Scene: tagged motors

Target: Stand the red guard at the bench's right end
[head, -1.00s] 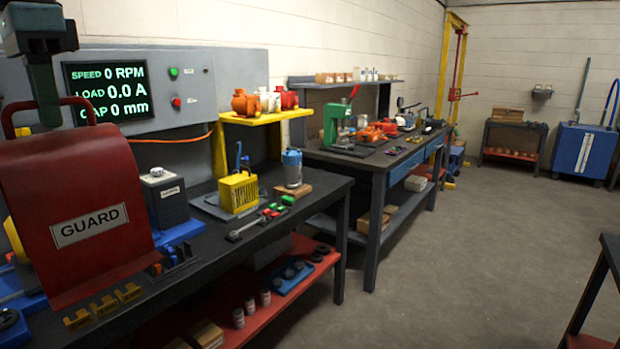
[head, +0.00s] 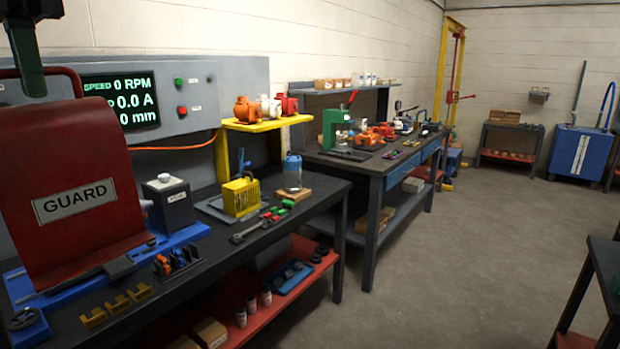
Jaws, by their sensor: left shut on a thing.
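The red guard (head: 105,233), a curved red cover with a white GUARD label, is upright at the left of the head view. My left gripper (head: 33,88) is above it at the upper left, shut on the guard's red handle (head: 76,82). The guard's lower edge is at the blue bed (head: 190,235) on the near bench (head: 165,305); I cannot tell whether it touches. It hides part of the bed and panel. The bench's right end (head: 335,186) shows past a wooden block with a blue-topped cylinder (head: 292,172). My right gripper is not in view.
A grey motor block (head: 170,205) stands just right of the guard.

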